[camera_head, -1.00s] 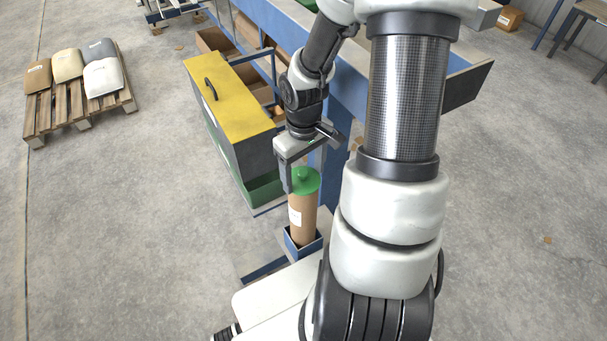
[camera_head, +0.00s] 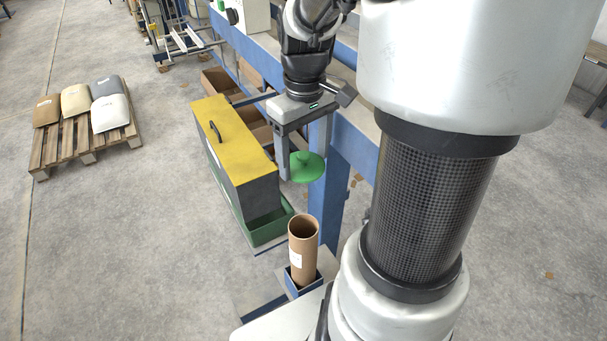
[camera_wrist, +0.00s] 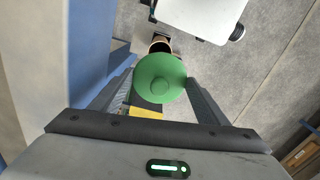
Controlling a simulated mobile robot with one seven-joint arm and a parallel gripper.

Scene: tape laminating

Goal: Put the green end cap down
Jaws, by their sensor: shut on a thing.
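In the wrist view the cap (camera_wrist: 160,78) sits between the two fingers of my gripper (camera_wrist: 161,88). The tube stands upright in a small blue holder (camera_head: 290,284), and its top is open. In the wrist view the tube (camera_wrist: 160,44) is mostly hidden behind the cap.
A yellow-topped case (camera_head: 233,135) stands in a green tray (camera_head: 270,232) left of my gripper. A blue-framed bench (camera_head: 350,135) is close behind and right. Cardboard boxes (camera_head: 218,82) lie beyond. A pallet with sacks (camera_head: 85,146) is far left, with clear floor between.

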